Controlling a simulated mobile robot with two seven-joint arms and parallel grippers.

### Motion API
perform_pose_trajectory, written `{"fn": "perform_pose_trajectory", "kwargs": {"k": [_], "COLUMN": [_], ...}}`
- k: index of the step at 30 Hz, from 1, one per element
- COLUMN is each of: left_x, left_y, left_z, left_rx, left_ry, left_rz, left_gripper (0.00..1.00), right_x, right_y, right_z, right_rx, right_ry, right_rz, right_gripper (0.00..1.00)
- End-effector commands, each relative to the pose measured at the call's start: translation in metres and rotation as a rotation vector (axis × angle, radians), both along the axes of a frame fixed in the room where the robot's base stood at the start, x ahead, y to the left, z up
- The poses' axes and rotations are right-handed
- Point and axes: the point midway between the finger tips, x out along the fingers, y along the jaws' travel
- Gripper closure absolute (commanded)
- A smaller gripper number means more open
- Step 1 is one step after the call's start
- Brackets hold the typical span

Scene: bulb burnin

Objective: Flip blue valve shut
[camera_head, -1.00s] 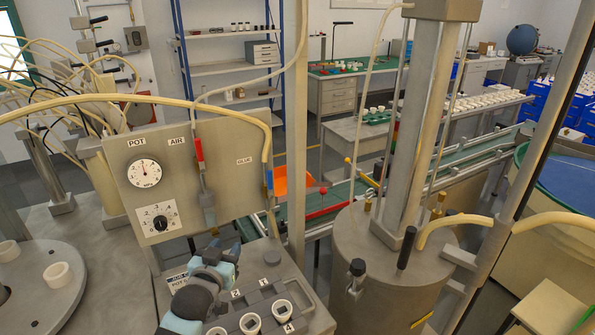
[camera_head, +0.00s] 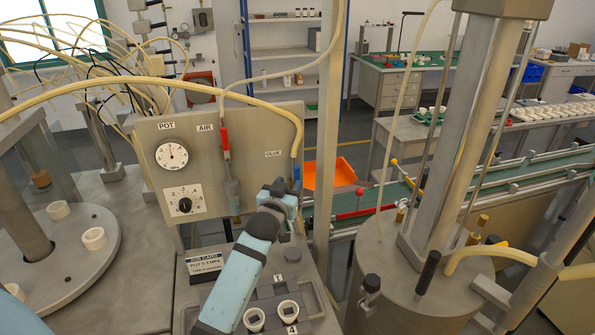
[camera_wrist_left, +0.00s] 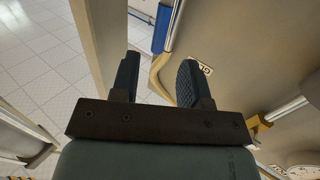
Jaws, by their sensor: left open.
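The blue valve lever (camera_head: 297,172) hangs at the right edge of the grey panel (camera_head: 228,165), below the pale hose by the GLUE label. My left gripper (camera_head: 280,187) is raised close to it, on its left and near side in the head view. In the left wrist view the two dark fingers (camera_wrist_left: 158,72) are apart with nothing held. The blue lever (camera_wrist_left: 162,28) shows there beyond the fingertips, and a yellow hose appears between the fingers. I cannot tell whether a finger touches the valve. My right gripper is not in view.
A red valve (camera_head: 224,139) sits on the AIR line to the left. A vertical post (camera_head: 326,170) stands just right of the panel. A large grey tank (camera_head: 405,285) is at the right.

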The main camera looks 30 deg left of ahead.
Motion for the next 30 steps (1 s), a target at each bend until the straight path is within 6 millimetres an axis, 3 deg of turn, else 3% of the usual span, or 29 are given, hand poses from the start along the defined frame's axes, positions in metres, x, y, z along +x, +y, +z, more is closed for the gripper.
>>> {"fn": "perform_pose_trajectory", "kwargs": {"k": [3,9,15,23,28,30], "left_x": [0.025,0.053,0.064,0.065,0.065,0.065], "left_y": [0.007,0.015,0.018,0.018,0.018,0.018], "left_z": [0.003,0.001,0.0,0.0,0.0,0.0], "left_rx": [0.0,-0.001,-0.001,0.0,-0.001,-0.001], "left_ry": [-0.001,0.0,0.0,0.001,0.001,0.001], "left_rz": [0.0,0.0,0.0,0.0,0.0,0.0], "left_gripper": [0.58,0.58,0.58,0.58,0.97,1.0], "right_x": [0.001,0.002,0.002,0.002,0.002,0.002], "right_y": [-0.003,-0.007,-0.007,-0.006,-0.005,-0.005], "right_z": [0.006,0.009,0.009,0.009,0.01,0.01], "right_rx": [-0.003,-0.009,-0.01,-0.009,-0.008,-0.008], "right_ry": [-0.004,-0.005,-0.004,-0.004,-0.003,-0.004], "right_rz": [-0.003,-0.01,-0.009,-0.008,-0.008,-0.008], "right_gripper": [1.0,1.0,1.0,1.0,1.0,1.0]}}
